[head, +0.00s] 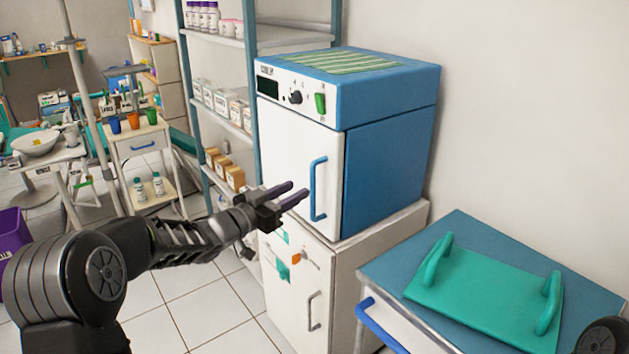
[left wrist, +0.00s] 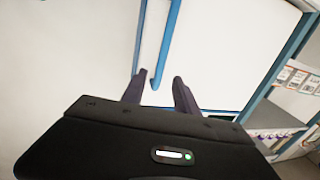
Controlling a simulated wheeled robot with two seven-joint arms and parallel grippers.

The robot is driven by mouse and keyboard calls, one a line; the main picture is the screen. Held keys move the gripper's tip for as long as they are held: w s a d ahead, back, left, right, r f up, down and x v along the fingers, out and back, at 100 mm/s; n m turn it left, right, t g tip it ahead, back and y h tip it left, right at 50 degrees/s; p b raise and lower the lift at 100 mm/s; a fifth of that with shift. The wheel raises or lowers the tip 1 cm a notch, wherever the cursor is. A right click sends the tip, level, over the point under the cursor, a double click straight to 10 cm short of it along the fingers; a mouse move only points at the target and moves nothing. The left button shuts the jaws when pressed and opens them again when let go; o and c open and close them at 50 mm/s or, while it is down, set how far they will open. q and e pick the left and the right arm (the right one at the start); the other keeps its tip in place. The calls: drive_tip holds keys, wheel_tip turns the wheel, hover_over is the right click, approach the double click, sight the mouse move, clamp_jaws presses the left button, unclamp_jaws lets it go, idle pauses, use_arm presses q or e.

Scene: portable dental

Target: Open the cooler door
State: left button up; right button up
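The cooler (head: 385,170) is a blue box with a white front door (head: 290,150). It stands on a white cabinet. A blue vertical handle (head: 318,190) is on the right side of the door, which looks shut. My left gripper (head: 297,192) is in front of the door, just left of the handle in the head view. Its two dark fingers are apart and hold nothing. In the left wrist view, the handle (left wrist: 168,45) comes down from the top and its end shows between the open fingers (left wrist: 159,90). I cannot tell whether they touch it. My right gripper is not visible.
The white cabinet (head: 345,260) below has a grey handle. A cart with a teal tray (head: 485,290) stands at the right front. Shelving with boxes (head: 220,105) is left of the cooler. A green striped cloth (head: 340,62) lies on top of the cooler.

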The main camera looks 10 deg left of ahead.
sight(311, 182)
use_arm(q)
drive_tip(key=x, duration=0.7)
drive_tip(key=shift+w+d, duration=0.15)
drive_tip(key=shift+w, duration=0.1)
drive_tip(key=shift+c, duration=0.3)
clamp_jaws()
idle(0.9)
